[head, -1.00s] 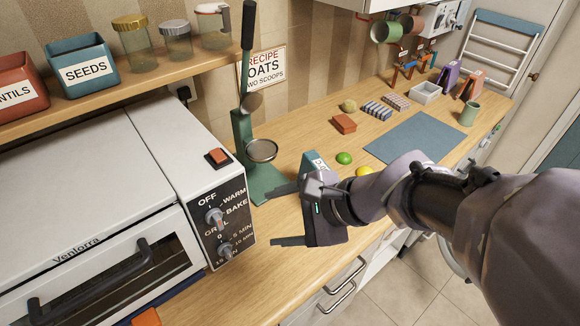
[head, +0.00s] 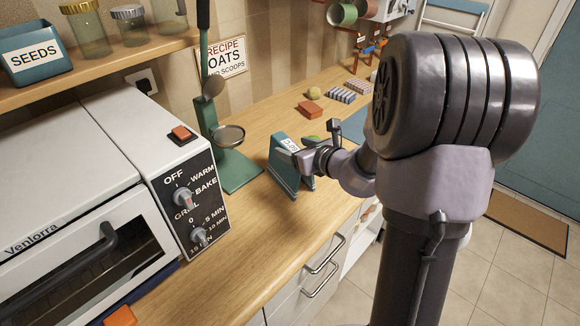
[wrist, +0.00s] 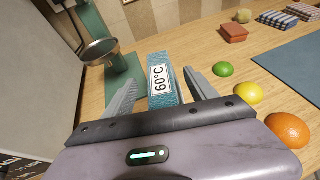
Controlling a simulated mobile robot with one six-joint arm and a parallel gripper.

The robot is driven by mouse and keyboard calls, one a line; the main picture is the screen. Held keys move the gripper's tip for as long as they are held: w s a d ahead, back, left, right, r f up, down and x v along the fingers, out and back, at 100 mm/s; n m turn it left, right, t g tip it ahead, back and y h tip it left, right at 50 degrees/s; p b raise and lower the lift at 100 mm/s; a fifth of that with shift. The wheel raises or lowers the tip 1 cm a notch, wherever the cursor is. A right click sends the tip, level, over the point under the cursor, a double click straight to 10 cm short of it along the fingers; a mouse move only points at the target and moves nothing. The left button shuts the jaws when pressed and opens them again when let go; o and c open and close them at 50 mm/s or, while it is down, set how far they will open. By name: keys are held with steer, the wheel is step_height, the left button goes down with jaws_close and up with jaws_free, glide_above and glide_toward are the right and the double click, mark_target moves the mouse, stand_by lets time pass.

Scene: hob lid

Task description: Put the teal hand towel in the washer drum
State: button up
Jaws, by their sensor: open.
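The teal hand towel (head: 282,172) stands tent-like on the wooden counter, beside the green stand's base. In the wrist view the towel (wrist: 162,90) shows a speckled teal face and a white label reading 60°C. My gripper (head: 302,148) is open at the towel. In the wrist view its fingers (wrist: 160,78) lie one on each side of the towel, with gaps showing; I cannot tell how deep the towel sits between them. The washer drum is not visible; my arm covers much of the area below the counter.
The white toaster oven (head: 120,180) and the green stand with a round pan (head: 228,135) are left of the towel. A lime (wrist: 223,69), lemon (wrist: 247,93) and orange (wrist: 288,131) lie to the right. A blue mat (wrist: 290,65) lies beyond.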

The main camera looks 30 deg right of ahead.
steer(key=x, duration=0.2)
steer(key=shift+w+f, duration=0.3)
steer(key=shift+r, duration=0.1)
jaws_close()
